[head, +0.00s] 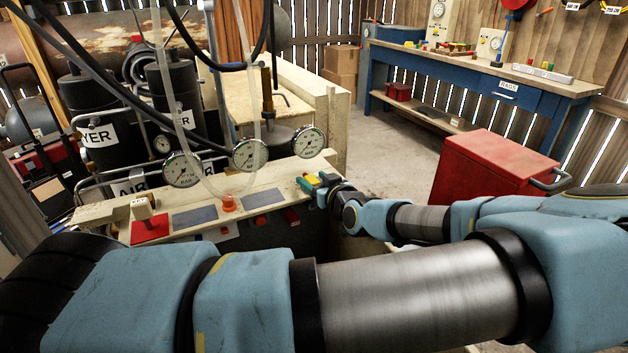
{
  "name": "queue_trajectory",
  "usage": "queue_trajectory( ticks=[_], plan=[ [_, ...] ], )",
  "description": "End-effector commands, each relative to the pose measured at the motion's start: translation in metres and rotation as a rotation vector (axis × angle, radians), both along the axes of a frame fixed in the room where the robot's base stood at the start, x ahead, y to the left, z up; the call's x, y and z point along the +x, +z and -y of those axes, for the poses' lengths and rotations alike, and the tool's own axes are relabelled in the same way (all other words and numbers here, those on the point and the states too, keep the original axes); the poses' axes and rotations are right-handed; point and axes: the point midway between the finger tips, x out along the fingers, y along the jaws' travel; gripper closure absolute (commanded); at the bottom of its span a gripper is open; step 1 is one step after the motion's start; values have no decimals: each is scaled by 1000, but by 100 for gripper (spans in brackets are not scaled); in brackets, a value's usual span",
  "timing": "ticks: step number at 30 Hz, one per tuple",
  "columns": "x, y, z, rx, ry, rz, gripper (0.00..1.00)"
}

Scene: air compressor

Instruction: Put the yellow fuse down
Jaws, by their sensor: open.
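The yellow fuse (304,186) is a small yellow block at the right end of the pale control panel (262,183), below the right gauge. A small green piece shows right beside it, partly against my gripper. My gripper (322,184) is at the panel's right end, just right of the yellow fuse, with its jaws open. The fingertips are small and partly hidden by the wrist, so I cannot tell whether they touch the fuse.
Three round gauges (249,154) stand above the panel, with clear tubes and black hoses. A red switch plate (150,229) is at the panel's left.

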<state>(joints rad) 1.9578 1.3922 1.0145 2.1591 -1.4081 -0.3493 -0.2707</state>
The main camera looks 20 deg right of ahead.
Motion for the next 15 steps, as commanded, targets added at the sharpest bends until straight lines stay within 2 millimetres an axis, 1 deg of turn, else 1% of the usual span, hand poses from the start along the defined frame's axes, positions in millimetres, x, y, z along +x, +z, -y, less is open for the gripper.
queue_trajectory(
  ticks=[5, 8, 11, 15],
  plan=[
    [0, 1, 0, 0, 0, 0, 36],
    [0, 6, 0, 0, 0, 0, 36],
    [-13, 5, 3, -3, -3, 0, 36],
    [-41, 11, 6, -5, -5, -3, 36]
  ],
)
